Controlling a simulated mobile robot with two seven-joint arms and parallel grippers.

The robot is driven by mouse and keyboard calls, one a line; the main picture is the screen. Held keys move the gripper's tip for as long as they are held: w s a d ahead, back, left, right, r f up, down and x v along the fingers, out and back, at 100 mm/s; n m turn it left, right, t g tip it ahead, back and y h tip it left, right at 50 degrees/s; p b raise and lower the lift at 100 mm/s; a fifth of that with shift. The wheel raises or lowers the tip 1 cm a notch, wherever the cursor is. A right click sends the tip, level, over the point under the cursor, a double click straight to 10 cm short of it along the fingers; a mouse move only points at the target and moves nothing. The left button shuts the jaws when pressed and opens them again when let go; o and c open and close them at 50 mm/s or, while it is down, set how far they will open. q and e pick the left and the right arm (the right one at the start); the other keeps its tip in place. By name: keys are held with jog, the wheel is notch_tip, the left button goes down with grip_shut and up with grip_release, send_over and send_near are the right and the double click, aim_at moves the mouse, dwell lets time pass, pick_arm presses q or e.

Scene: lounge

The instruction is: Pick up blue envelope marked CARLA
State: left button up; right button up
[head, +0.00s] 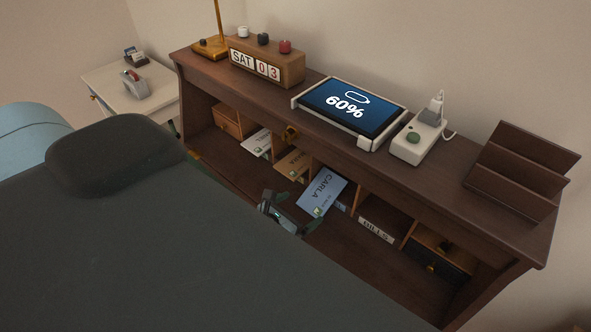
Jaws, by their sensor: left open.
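The blue envelope (321,191) marked CARLA lies tilted in an open compartment of the wooden desk hutch, its near end sticking out. My left gripper (291,213) is just in front of the compartment, at the envelope's lower left side, with its jaws open. One finger shows close to the envelope's near corner; I cannot tell whether they touch. My large dark arm covers the lower left of the view and hides part of the desk surface. My right gripper is not in view.
A white envelope (257,142) and a tan envelope (293,164) stick out of compartments to the left. A BILLS label (376,230) marks a compartment to the right. A tablet (352,108), a calendar block (266,66) and a power box (417,141) stand on top.

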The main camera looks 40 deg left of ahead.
aim_at(316, 200)
pick_arm(q)
jog(key=shift+x, duration=3.95)
jog(key=shift+s, duration=0.1)
jog(key=c, duration=0.9)
